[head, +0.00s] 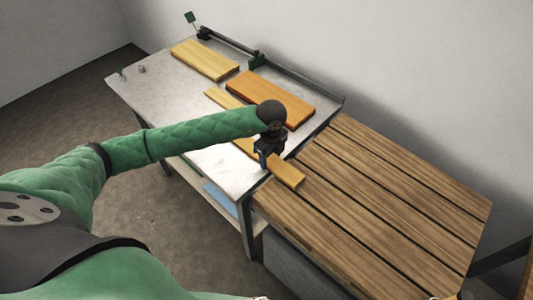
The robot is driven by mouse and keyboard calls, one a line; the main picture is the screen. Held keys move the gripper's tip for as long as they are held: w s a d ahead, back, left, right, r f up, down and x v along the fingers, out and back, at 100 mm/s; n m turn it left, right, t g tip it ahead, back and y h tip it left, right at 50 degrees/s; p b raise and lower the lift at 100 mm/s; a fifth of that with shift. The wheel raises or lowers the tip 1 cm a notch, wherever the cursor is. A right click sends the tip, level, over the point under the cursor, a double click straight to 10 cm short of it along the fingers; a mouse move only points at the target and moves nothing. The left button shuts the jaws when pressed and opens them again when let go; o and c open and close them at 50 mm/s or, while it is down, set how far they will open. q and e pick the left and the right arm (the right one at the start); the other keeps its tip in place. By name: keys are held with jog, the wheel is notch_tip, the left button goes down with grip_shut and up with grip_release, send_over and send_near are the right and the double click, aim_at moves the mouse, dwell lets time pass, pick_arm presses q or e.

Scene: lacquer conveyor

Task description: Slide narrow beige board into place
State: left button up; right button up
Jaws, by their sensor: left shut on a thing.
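The narrow beige board (289,176) lies slantwise on the metal table, its near right end reaching over the edge toward the slatted wooden surface. Its far left end (221,97) shows beyond my forearm, which hides part of its middle. My left gripper (264,161) points down over the board near its right end and is shut on it. The fingertips are small and partly dark against the table. My right gripper is not in view.
An orange board (270,95) lies just behind the narrow one on the metal table (160,90). A yellow board (204,59) lies farther back left. A dark rail with green parts (230,43) runs along the back edge. The slatted wooden surface (390,200) at right is clear.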

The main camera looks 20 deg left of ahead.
aim_at(294, 177)
pick_arm(q)
jog(key=shift+s+d, duration=0.25)
jog(key=shift+d, duration=0.35)
jog(key=shift+s+d, duration=0.25)
jog(key=shift+d, duration=0.4)
jog(key=shift+s+d, duration=0.25)
jog(key=shift+d, duration=0.35)
jog(key=shift+s+d, duration=0.35)
jog(key=shift+d, duration=0.45)
jog(key=shift+s+d, duration=0.3)
jog(key=shift+d, duration=0.55)
jog(key=shift+s+d, duration=0.35)
jog(key=shift+d, duration=0.45)
jog(key=shift+s+d, duration=0.15)
jog(key=shift+d, duration=0.2)
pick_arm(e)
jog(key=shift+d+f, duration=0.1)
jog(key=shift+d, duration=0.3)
pick_arm(q)
jog(key=shift+d, duration=0.15)
